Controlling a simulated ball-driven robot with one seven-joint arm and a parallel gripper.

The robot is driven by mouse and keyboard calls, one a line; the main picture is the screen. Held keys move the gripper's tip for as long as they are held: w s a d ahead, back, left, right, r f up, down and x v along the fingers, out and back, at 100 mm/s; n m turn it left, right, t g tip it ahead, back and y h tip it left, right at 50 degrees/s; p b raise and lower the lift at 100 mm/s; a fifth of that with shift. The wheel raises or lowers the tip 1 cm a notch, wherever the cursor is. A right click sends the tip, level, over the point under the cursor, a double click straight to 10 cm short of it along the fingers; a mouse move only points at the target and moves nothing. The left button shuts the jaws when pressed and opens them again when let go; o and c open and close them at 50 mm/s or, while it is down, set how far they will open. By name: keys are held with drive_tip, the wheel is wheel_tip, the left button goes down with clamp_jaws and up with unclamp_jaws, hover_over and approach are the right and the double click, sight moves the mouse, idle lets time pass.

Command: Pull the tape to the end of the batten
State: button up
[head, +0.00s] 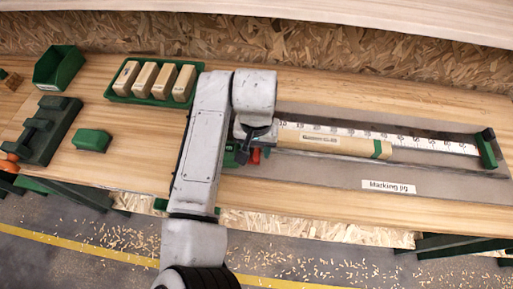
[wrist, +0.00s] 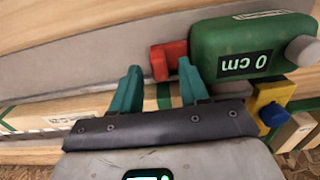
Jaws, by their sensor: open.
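The batten (head: 340,144) lies lengthwise in the marking jig (head: 330,180), with a green band near its right end. A green tape case (wrist: 240,45) reading "0 cm" is in the wrist view, with a red tab (wrist: 168,60) at its side. My gripper (wrist: 158,66) is open, its two teal fingers on either side of the red tab, apparently not closed on it. In the head view my gripper (head: 250,148) is at the batten's left end, and my arm hides part of the case.
A printed scale (head: 430,144) runs behind the batten to a green end stop (head: 487,149). A green tray of wooden blocks (head: 155,82), a green bin (head: 58,67) and a green block (head: 93,140) stand to the left. A yellow and blue knob (wrist: 270,106) is near my gripper.

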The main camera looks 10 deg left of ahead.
drive_tip(key=shift+f, duration=0.95)
clamp_jaws()
